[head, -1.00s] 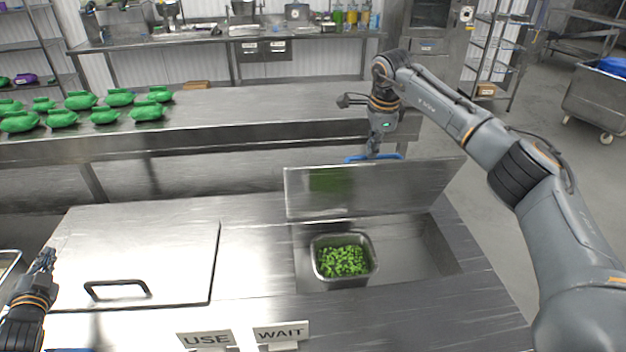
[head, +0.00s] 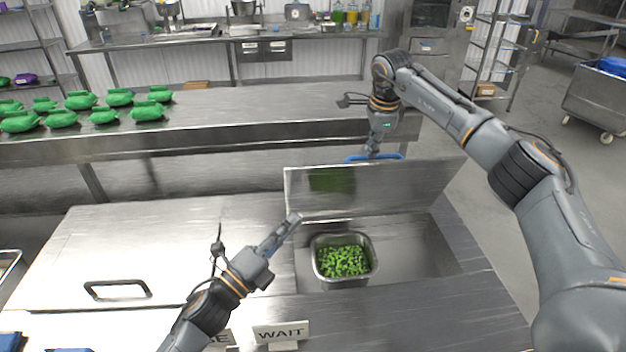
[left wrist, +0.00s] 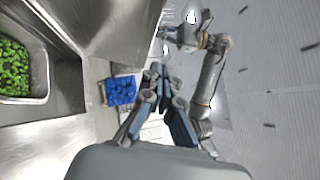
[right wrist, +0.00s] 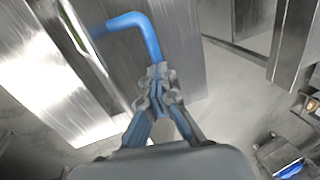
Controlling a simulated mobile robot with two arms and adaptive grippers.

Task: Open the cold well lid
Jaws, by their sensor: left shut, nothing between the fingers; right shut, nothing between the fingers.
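The cold well lid (head: 410,185) is a steel panel standing raised and steep at the back of its opening. Its blue handle (head: 392,156) shows along the far side and also in the right wrist view (right wrist: 135,20). My right gripper (head: 372,152) is shut and empty, with its fingertips close to the handle; I cannot tell if they touch it. My left gripper (head: 293,219) is shut and empty, at the left front of the raised lid. Below the lid, the open well (head: 415,245) holds a steel pan (head: 345,282) of chopped greens.
A second, closed lid (head: 130,240) with a black handle (head: 118,285) lies to the left. A WAIT sign (head: 281,332) stands at the front; my left arm partly hides the sign beside it. Green bundles (head: 80,100) sit on the counter behind.

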